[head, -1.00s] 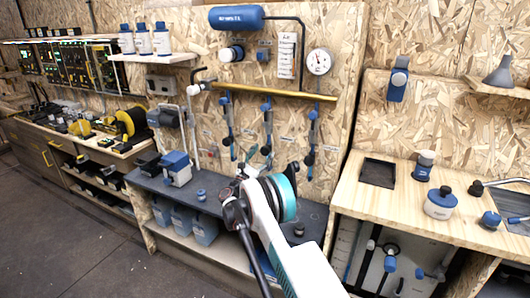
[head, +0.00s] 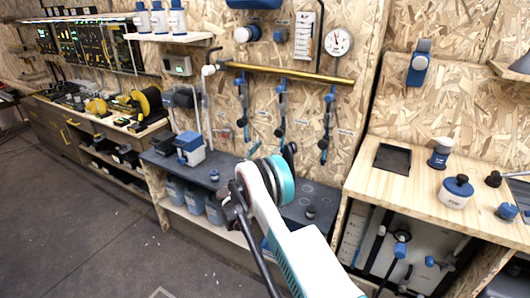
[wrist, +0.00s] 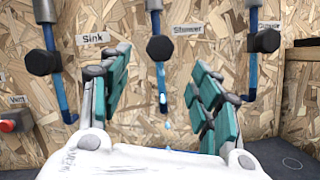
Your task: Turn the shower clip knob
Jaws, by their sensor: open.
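The shower clip knob (wrist: 160,47) is a black faceted knob on the blue middle pipe, beside the "Shower" label (wrist: 187,29) in the wrist view. In the head view its blue pipe (head: 282,97) hangs from the brass rail, second of three. My gripper (wrist: 158,88) is open, with teal-padded fingers spread left and right of the lower shower pipe in the picture. The knob shows above and between the fingers, apart from them. The gripper holds nothing. In the head view my arm hides most of the gripper.
The sink knob (wrist: 43,61) and another black knob (wrist: 265,40) flank the shower knob on similar pipes. A red button (wrist: 14,121) is at the wrist view's left. The brass rail (head: 290,77) runs above a dark shelf (head: 232,184). A wooden worktop (head: 413,190) stands right.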

